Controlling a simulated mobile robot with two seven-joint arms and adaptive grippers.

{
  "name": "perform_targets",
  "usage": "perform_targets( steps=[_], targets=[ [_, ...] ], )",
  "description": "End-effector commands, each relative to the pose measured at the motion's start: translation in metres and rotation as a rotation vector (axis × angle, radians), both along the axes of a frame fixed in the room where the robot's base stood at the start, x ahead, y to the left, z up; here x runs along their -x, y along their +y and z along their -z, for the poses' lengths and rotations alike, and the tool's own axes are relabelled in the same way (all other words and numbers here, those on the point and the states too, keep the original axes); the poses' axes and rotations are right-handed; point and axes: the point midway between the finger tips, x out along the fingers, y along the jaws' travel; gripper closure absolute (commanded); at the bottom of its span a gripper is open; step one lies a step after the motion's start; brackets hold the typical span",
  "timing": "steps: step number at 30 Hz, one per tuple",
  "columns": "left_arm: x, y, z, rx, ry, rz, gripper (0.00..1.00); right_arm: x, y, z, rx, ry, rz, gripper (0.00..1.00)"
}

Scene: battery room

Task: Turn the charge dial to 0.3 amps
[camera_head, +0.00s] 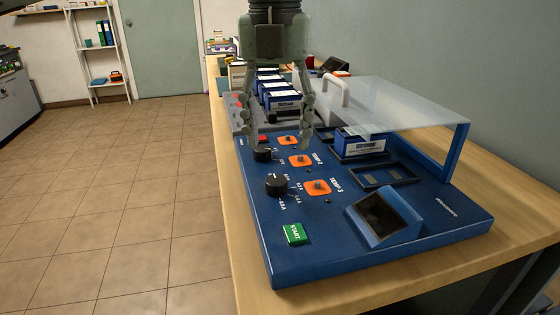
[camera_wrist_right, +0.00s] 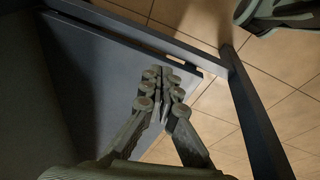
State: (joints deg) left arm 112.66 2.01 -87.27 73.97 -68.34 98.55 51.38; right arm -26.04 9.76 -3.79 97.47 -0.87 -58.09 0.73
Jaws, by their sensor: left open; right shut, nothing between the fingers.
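A black dial (camera_head: 276,184) with a ring of small white amp marks sits on the near left of the blue charger panel (camera_head: 340,235). Its pointer setting is too small to read. A second black dial (camera_head: 262,154) sits just behind it. My left gripper (camera_head: 277,143) hangs fingers down over the far left of the panel, open, with one finger on each side of the view of the rear dial area. It appears apart from the near dial. My right gripper (camera_wrist_right: 162,92) is shut and empty in the right wrist view, over a dark grey flat surface.
The panel carries a green START button (camera_head: 295,234), orange sensor pads (camera_head: 317,188), a tilted display (camera_head: 382,215) and a battery (camera_head: 360,143) in a slot. A clear lid (camera_head: 390,103) overhangs the right. Batteries (camera_head: 282,99) stand behind. Floor at left is clear.

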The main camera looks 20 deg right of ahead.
Motion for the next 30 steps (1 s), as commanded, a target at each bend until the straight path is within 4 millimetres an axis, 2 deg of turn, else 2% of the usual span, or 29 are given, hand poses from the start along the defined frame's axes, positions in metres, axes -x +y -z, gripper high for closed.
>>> perform_targets(
  steps=[4,12,18,27,30],
  targets=[
    [-0.002,0.005,0.01,-0.023,-0.008,-0.007,0.47,0.002,0.0,0.002,0.0,0.005,-0.001,1.0],
    [0.0,0.004,0.053,-0.019,-0.005,-0.004,0.47,0.007,0.001,0.011,0.004,0.01,-0.011,1.0],
    [-0.001,0.004,0.072,-0.017,-0.007,-0.005,0.47,0.014,0.002,0.021,0.007,0.021,-0.02,1.0],
    [-0.001,0.004,0.076,-0.016,-0.007,-0.005,0.47,0.012,-0.001,0.023,0.01,0.022,-0.021,1.0],
    [-0.001,0.003,0.076,-0.016,-0.007,-0.005,0.58,0.01,-0.002,0.022,0.012,0.019,-0.02,1.0]
  ],
)
